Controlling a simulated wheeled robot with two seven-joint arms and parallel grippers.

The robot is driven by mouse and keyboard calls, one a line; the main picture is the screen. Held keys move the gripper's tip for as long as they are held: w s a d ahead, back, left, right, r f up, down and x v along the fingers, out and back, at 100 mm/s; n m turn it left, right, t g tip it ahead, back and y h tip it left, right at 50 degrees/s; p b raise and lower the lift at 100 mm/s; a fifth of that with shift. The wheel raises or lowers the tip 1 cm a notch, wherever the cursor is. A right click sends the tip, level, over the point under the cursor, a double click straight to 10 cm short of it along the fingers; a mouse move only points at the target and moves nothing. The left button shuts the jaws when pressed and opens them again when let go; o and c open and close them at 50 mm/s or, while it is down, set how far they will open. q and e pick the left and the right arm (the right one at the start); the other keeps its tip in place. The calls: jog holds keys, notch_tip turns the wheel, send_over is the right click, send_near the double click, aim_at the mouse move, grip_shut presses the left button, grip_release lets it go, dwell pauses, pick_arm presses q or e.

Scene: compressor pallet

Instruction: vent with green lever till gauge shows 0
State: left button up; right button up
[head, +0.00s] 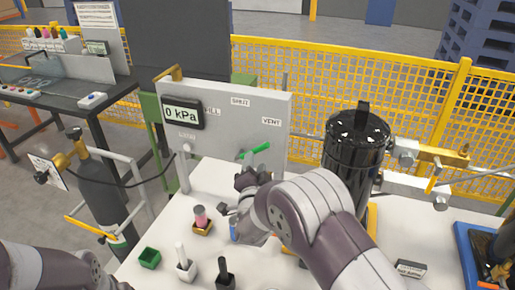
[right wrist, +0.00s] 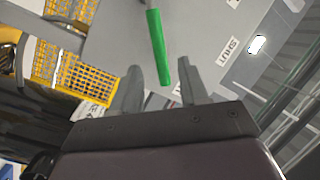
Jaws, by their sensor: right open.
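The gauge (head: 183,113) on the grey panel (head: 240,127) reads 0 kPa. The green lever (head: 256,150) sits low on the panel, tilted up to the right, below the VENT label (head: 271,121). My right gripper (head: 247,178) is just below the lever. In the right wrist view, the open fingers (right wrist: 160,80) stand either side of the lever's free end (right wrist: 159,50), which reaches between or just ahead of the tips; contact cannot be told. My left arm shows at the lower left; its gripper is out of view.
A black tank (head: 355,150) stands right of the panel. A gas cylinder (head: 100,185) with a hose is at the left. A pink-topped item (head: 201,216), a green box (head: 150,258) and small holders (head: 186,268) are on the white table. A blue tray (head: 468,245) is at the right.

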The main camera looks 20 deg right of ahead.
aim_at(255, 150)
jog(key=p+x, duration=0.1)
jog(key=x, duration=0.6)
jog(key=shift+a, duration=0.1)
grip_shut()
